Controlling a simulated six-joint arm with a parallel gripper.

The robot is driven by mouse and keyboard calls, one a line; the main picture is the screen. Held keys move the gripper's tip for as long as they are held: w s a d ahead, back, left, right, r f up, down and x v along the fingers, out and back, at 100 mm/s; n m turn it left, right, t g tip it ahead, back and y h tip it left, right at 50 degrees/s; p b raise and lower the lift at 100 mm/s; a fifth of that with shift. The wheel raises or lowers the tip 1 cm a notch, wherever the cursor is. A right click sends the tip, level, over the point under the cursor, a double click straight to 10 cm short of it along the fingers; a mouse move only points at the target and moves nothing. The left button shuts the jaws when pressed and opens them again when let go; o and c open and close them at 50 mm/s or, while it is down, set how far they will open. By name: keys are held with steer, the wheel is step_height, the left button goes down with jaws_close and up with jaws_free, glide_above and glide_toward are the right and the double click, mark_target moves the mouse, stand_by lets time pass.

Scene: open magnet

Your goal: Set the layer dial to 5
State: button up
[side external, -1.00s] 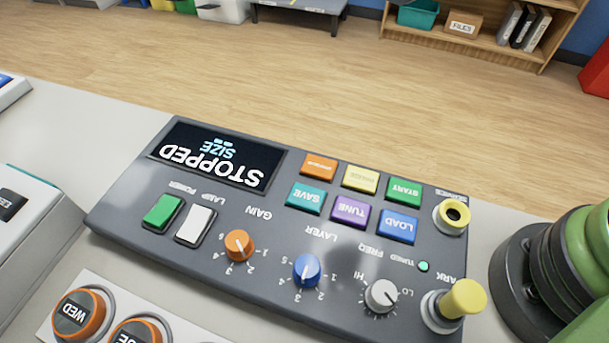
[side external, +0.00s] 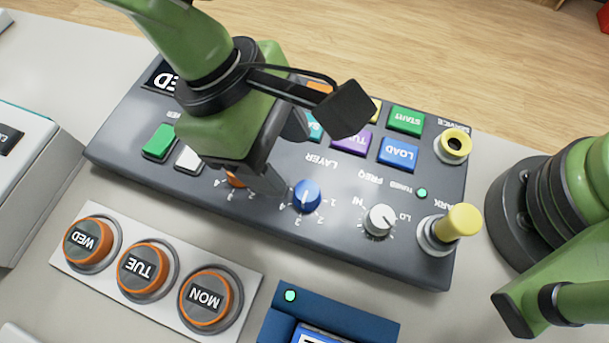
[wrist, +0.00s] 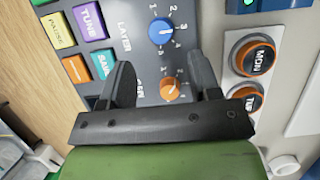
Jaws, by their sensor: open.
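The control panel (side external: 405,262) lies on the table. Its blue layer dial (side external: 307,196) has numbers around it, and its white mark seems to point near 3. In the wrist view the blue dial (wrist: 162,32) is beyond my fingertips. My gripper (side external: 282,155) is over the panel, left of and above the layer dial, with its jaws apart and empty. In the wrist view my gripper (wrist: 163,72) has the orange gain dial (wrist: 170,89) showing between its fingers. My gripper partly hides the gain dial in the side view.
The white freq knob (side external: 380,220) is right of the layer dial. Coloured buttons, including blue LOAD (side external: 398,154), sit behind it. The yellow park knob (side external: 459,222) stands up at the panel's right. WED, TUE and MON buttons (side external: 142,270) and a blue box (side external: 290,285) are in front.

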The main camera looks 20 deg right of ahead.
mark_target(307, 190)
steer(key=x, duration=0.7)
steer(key=shift+f, duration=0.1)
steer(key=c, duration=0.9)
